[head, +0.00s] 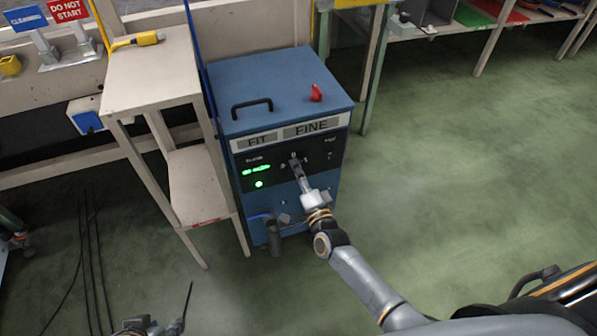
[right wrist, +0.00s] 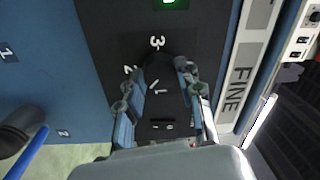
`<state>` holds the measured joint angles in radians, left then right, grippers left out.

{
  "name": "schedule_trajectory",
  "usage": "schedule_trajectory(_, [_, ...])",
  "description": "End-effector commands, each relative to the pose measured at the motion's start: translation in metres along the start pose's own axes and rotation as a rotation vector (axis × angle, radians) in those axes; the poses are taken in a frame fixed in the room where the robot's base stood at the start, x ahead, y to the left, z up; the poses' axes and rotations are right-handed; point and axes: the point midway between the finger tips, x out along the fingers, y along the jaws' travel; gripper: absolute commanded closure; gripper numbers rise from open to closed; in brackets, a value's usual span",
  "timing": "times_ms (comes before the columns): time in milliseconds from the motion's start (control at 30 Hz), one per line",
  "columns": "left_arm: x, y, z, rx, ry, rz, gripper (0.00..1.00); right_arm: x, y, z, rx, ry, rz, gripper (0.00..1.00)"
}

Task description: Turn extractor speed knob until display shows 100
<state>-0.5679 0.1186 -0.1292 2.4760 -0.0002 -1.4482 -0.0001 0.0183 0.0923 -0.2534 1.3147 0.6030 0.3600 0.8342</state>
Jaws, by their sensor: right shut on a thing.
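The blue extractor cabinet (head: 275,85) stands at the centre of the head view, with a black front panel. Its green display (head: 256,169) is lit, but I cannot read its digits; a round green light (head: 258,184) glows below it. In the right wrist view, a green-lit part (right wrist: 172,2) is cut off at the top edge. My right gripper (head: 296,162) is at the panel, its fingers (right wrist: 160,88) closed on the dark speed knob (right wrist: 160,66), which they largely hide. White numerals (right wrist: 157,42) surround it. My left gripper (head: 160,326) is low at the bottom edge, partly cut off, away from the cabinet.
A beige stand (head: 150,75) with a yellow connector on top is close to the cabinet's left side. A black handle (head: 252,107) and red knob (head: 316,93) are on the cabinet's top. Black cables lie on the floor at left. Green floor (head: 450,150) at right is clear.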

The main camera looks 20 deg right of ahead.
Motion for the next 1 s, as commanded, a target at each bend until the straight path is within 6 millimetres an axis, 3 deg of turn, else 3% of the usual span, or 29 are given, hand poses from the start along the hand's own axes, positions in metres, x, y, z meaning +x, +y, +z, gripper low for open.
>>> schedule_trajectory(33, [0.0, 0.0, 0.0, 0.0, 0.0, 0.0, 0.6, 0.0, 0.001, -0.001, -0.001, 0.001, 0.002, 0.6])
schedule_trajectory(133, [0.0, 0.0, 0.0, 0.0, 0.0, 0.0, 0.6, 0.0, 0.001, -0.001, -0.001, 0.001, 0.001, 0.41])
schedule_trajectory(533, [0.0, 0.001, 0.0, 0.001, 0.001, 0.001, 0.6, -0.006, 0.001, 0.0, -0.001, 0.0, 0.002, 0.41])
schedule_trajectory(1000, [0.0, 0.0, 0.0, 0.0, 0.0, 0.0, 0.6, -0.096, 0.002, 0.0, -0.002, -0.001, 0.004, 0.41])
